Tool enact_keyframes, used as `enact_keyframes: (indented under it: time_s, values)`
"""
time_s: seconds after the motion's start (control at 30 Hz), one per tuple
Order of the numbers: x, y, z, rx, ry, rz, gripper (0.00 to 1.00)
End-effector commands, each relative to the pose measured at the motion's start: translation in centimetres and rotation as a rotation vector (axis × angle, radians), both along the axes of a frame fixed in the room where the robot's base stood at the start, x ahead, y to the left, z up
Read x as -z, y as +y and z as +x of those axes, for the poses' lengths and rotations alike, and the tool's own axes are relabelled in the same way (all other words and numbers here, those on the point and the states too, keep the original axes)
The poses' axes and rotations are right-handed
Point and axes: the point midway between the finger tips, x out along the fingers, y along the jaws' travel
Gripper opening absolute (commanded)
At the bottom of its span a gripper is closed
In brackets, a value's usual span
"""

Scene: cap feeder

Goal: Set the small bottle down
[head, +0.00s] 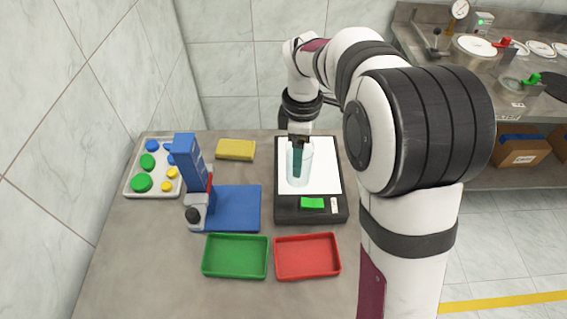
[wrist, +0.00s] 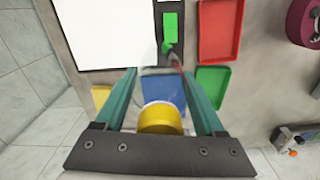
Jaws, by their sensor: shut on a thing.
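The small bottle (head: 305,172) is a pale, see-through cylinder at the white plate of the black-framed device (head: 284,212). My gripper (head: 297,176) points down with its teal fingers shut on the bottle. In the wrist view the bottle (wrist: 160,118) shows a round yellow end between the two fingers. The bottle looks upright in the head view. I cannot tell whether its base touches the white plate or hangs just above it.
A blue cap feeder (head: 188,160) with a blue base plate (head: 235,208) stands left of the device. A green tray (head: 236,256) and a red tray (head: 307,257) lie in front. A yellow block (head: 235,150) and a tray of coloured caps (head: 132,190) lie at the back left.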

Motion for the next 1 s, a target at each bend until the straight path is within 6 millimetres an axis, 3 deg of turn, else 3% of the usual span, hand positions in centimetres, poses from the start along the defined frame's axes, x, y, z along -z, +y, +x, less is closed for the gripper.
enact_keyframes:
  time_s: [0.2,0.3,0.37,0.47,0.7,0.8,0.9,1.0]
  values:
    - [-1.9,-9.2,1.4,0.012,-0.003,0.001,0.0]
    - [-2.6,-12.4,1.3,0.011,-0.002,0.002,0.0]
    - [-2.7,-13.3,1.3,0.008,-0.001,0.003,0.0]
    - [-1.9,-12.6,1.9,0.001,0.0,0.003,0.0]
    - [2.5,-6.1,5.3,-0.001,0.002,0.002,0.0]
    - [3.6,-4.4,6.2,0.0,-0.001,0.002,0.0]
    - [4.5,-3.7,6.6,0.003,-0.001,0.002,0.0]
    - [6.6,-3.6,6.6,0.004,0.002,0.002,0.0]
